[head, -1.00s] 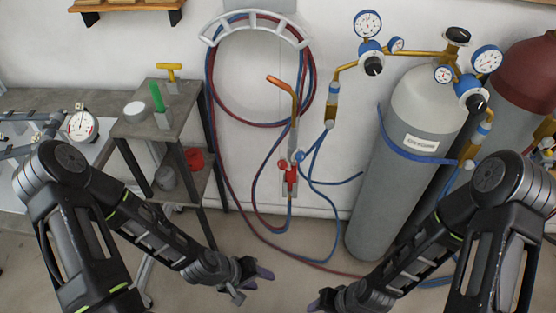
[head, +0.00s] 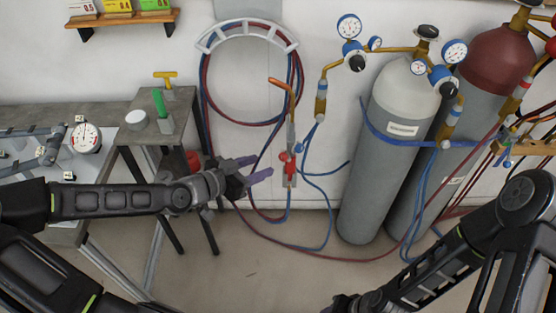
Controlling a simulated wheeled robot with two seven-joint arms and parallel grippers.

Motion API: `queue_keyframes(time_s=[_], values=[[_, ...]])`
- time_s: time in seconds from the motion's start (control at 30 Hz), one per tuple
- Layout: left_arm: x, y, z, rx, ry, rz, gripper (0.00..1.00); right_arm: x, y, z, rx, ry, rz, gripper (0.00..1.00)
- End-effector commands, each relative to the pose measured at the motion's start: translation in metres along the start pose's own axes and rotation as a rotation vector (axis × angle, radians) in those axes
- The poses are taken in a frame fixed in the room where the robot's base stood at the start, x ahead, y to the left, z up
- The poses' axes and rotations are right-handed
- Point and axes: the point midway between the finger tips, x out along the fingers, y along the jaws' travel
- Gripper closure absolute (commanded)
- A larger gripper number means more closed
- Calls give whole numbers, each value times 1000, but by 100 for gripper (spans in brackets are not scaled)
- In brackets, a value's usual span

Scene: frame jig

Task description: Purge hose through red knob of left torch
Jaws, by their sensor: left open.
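The torch hangs on the wall, with a copper-coloured bent neck (head: 281,84) at its top. Its red knob (head: 288,168) and a blue knob (head: 298,148) sit on the lower body. Red and blue hoses (head: 284,208) run from its lower end. My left gripper (head: 262,170) is open and empty, just left of the red knob, with its purple fingers pointing right towards it; I see no contact. My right gripper (head: 335,306) is low at the bottom edge, mostly cut off, and its fingers cannot be made out.
A hose hanger (head: 247,34) holds coiled hoses above left. Grey (head: 396,160) and maroon-topped (head: 500,55) cylinders with regulators stand at right. A small metal table (head: 160,112) stands left, behind my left arm. The floor (head: 270,285) below is clear.

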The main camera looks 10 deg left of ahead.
Motion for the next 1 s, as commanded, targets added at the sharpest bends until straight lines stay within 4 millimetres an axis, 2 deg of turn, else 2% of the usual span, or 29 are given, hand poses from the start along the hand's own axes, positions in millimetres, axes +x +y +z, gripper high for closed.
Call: queue_keyframes(time_s=[0.27,0.47,0.8,1.0], values=[[6,1,1,-5,0,2,55,1,0,0,0,0,0,64],[25,2,1,-3,0,4,55,4,1,0,-1,1,-1,64],[69,1,-1,-6,1,2,55,2,0,0,-1,0,-1,64],[78,0,1,-6,-2,0,55,2,0,0,-1,0,-1,64]])
